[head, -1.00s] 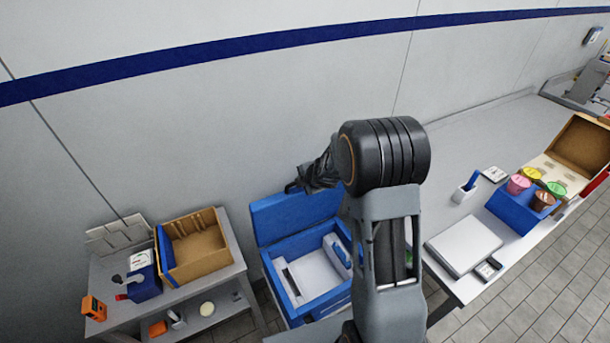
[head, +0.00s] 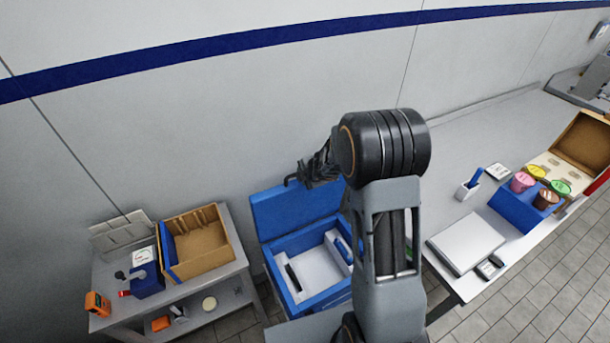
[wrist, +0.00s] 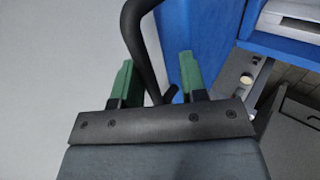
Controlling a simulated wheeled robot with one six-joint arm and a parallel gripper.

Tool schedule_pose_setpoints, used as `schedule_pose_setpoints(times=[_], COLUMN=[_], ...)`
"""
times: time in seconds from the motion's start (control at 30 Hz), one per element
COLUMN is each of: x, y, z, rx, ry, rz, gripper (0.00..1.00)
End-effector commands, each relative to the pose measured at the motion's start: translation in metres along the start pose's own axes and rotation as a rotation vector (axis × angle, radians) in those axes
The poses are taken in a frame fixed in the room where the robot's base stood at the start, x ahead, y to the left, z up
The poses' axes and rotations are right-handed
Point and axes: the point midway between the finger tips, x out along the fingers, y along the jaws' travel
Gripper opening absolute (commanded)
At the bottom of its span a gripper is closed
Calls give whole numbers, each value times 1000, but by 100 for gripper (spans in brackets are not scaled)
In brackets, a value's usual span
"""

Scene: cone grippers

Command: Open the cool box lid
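The blue cool box (head: 286,296) stands between the left table and the long counter in the head view. Its blue lid (head: 292,214) stands up at the back, raised off the box, so the white inside shows. My gripper (head: 297,180) is just above the lid's top edge, apart from it as far as I can tell. In the wrist view, the green fingers of my gripper (wrist: 156,62) are spread apart. The blue lid (wrist: 200,40) shows behind and beside the right finger. My arm hides the box's right side.
A small table (head: 240,262) at the left holds an open brown box (head: 200,252), a blue block and an orange device. The long counter (head: 450,150) at the right holds a white case (head: 466,241) and a blue holder with colored cups. A wall stands close behind the lid.

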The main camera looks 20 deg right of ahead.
Motion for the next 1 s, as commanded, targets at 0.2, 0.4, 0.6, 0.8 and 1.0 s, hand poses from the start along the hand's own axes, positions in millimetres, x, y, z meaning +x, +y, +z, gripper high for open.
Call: schedule_pose_setpoints(times=[0.2, 0.4, 0.6, 0.8, 1.0], x=[-2, -25, -61, -93, -119], y=[0, 2, 1, 2, 1], z=[0, 0, 0, 0, 0], rx=[-1, -2, -3, -3, -3], ry=[0, -1, -1, -2, -1], rz=[1, 4, 4, 5, 4], gripper=[39, 39, 39, 39, 39])
